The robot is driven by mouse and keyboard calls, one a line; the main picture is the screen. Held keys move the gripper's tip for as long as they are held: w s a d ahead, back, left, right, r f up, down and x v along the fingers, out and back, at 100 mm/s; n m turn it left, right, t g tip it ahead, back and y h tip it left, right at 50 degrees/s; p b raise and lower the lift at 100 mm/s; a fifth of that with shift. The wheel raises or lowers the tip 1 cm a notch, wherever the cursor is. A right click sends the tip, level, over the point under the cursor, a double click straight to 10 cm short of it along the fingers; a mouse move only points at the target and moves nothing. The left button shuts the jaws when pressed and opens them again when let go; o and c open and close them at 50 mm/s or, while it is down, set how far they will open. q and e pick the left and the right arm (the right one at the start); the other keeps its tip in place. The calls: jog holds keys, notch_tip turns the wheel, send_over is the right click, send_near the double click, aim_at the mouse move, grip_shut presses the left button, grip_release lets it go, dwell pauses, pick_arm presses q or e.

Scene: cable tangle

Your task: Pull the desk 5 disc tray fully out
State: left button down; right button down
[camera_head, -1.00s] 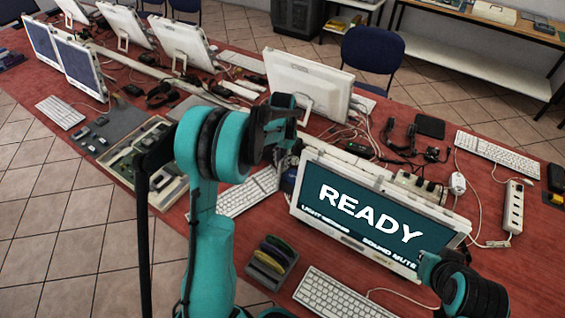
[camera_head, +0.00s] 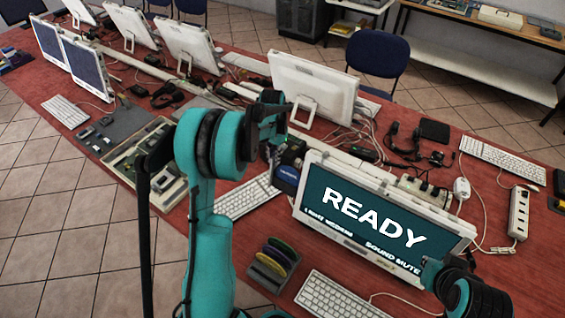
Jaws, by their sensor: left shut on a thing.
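The desk computer with the lit READY screen (camera_head: 380,215) stands right of centre, tilted back. My left gripper (camera_head: 271,152) is just off its left side, with the fingers pointing down and seen from behind. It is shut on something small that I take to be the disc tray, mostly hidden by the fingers. How far the tray sticks out cannot be told. A dark box with a blue face (camera_head: 287,174) shows between the gripper and the screen. Part of my right arm shows at the lower right; its fingers cannot be made out.
A white keyboard (camera_head: 340,298) lies in front of the screen and another (camera_head: 247,196) lies below my left gripper. A rack of coloured discs (camera_head: 273,262) stands at the front edge. Cables and a power strip (camera_head: 518,212) lie at the right. A second monitor (camera_head: 313,86) stands behind.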

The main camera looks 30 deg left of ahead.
pick_arm(q)
jog(key=shift+w+a, duration=0.1)
jog(key=shift+a, duration=0.55)
jog(key=c, duration=1.9)
grip_release()
jog(key=shift+r, duration=0.1)
notch_tip(320, 180, up, 12)
jog(key=shift+f, duration=0.1)
jog(key=shift+d, duration=0.1)
